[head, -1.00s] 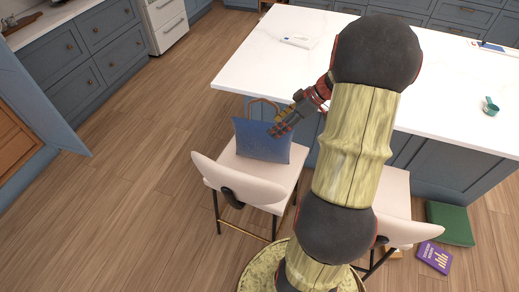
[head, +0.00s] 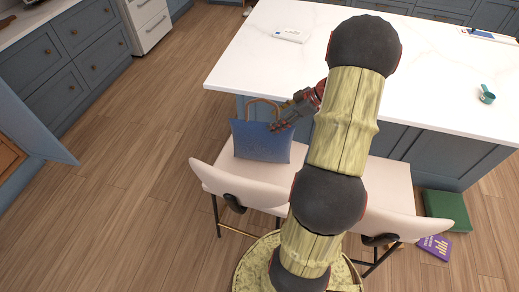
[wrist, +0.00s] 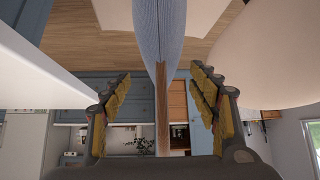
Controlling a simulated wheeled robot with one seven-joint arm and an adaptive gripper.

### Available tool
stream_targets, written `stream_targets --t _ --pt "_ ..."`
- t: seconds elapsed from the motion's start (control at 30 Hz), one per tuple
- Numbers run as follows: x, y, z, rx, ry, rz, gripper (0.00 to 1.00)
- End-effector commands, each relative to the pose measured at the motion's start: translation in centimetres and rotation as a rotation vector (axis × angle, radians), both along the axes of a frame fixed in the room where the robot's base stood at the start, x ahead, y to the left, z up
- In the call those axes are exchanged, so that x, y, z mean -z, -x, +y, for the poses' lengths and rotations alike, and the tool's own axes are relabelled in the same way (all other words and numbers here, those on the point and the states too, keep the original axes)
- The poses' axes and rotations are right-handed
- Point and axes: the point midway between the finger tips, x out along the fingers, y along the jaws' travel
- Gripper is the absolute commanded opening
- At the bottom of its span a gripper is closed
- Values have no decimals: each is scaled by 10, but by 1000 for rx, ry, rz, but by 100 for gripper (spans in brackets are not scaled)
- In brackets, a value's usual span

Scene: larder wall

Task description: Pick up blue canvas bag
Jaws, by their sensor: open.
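The blue canvas bag (head: 262,142) stands upright on the seat of the left white chair, with its tan handle (head: 263,101) arching above it. My gripper (head: 277,127) is at the bag's upper right side in the head view. In the wrist view the bag (wrist: 160,28) appears edge-on, and its handle (wrist: 162,110) runs down between the two fingers. My gripper (wrist: 160,108) is open, with a finger on each side of the handle and visible gaps between. My arm hides part of the chairs in the head view.
The left chair (head: 235,187) and right chair (head: 408,222) stand against the white-topped island (head: 250,62). A green box (head: 446,210) and a purple book (head: 436,246) lie on the floor at right. Wood floor at left is clear.

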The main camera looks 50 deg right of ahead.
Motion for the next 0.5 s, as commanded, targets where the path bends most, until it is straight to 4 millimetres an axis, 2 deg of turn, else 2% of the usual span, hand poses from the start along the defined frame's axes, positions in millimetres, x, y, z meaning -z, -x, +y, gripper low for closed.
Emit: stream_targets --t 0.5 --pt "42 -33 24 -1 -1 1 60"
